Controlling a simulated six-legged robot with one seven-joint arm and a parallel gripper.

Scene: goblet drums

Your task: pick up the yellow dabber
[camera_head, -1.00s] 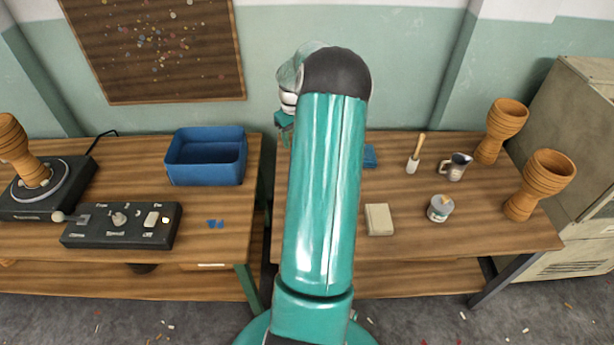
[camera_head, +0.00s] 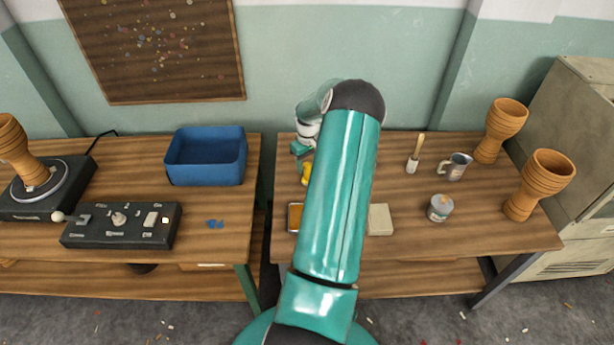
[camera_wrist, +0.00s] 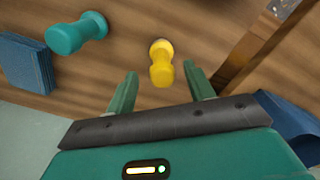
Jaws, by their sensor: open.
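The yellow dabber (camera_wrist: 161,63) lies in the upper middle of the wrist view, on the wooden table. It has a rounded knob at each end and a narrower waist. In the head view, part of the yellow dabber (camera_head: 307,174) shows beside my arm, just below my gripper (camera_head: 302,148). In the wrist view my gripper (camera_wrist: 161,80) is open, with one finger to either side of the dabber's line. The dabber appears past the fingertips, and I see no contact. My arm hides part of the table in the head view.
A teal dabber (camera_wrist: 76,33) and blue folded cloths (camera_wrist: 25,62) lie left in the wrist view. The table edge (camera_wrist: 262,45) is at right. In the head view, an orange-topped pad (camera_head: 296,217), beige block (camera_head: 380,219), brush (camera_head: 415,155) and tin (camera_head: 440,207) stand around my arm.

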